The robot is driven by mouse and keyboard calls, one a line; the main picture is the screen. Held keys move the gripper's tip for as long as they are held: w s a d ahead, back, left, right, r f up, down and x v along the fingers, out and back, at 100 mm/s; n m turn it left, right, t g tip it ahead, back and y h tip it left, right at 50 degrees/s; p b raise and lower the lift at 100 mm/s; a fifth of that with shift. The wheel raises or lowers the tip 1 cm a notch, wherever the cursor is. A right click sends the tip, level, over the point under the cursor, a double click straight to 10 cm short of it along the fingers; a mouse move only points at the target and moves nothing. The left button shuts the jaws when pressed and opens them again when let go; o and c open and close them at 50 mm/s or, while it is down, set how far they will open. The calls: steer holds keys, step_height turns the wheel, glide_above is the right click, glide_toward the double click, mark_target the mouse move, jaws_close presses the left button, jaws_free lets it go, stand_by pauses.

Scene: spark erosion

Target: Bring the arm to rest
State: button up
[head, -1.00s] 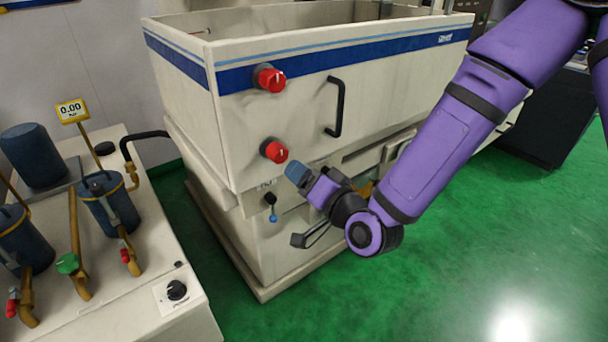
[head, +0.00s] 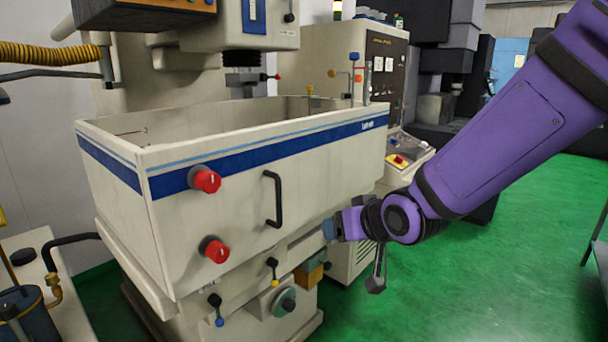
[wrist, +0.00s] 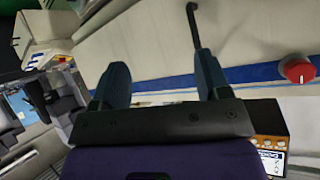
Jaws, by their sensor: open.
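My gripper (head: 329,229) is in front of the spark erosion machine's tank (head: 330,150), at the right of the black door handle (head: 273,199) in the head view. In the wrist view my gripper (wrist: 160,82) shows two blue-grey fingers spread apart with nothing between them. The tank's pale wall and blue stripe lie beyond the fingers. The black handle (wrist: 194,25) appears above the right finger there. I cannot tell the exact gap between the fingertips and the tank wall.
Two red knobs (head: 205,180) and (head: 214,249) stick out from the tank's front. Below are small levers (head: 273,270) and a round dial (head: 284,303). A control cabinet (head: 355,60) stands behind. Green floor (head: 450,280) is clear at the lower right.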

steer(key=s+d+r+m+g+h, duration=0.15)
steer(key=s+d+r+h, duration=0.4)
steer(key=d, duration=0.75)
steer(key=s+d+r+m+g, duration=0.1)
steer(key=s+d, duration=0.3)
steer(key=s, duration=0.4)
steer(key=s+d+r+m+g, duration=0.1)
steer(key=s+d+r, duration=0.3)
steer(key=s, duration=0.5)
steer(key=shift+d+g, duration=0.45)
steer(key=shift+d, duration=0.1)
steer(key=shift+w+r, duration=0.1)
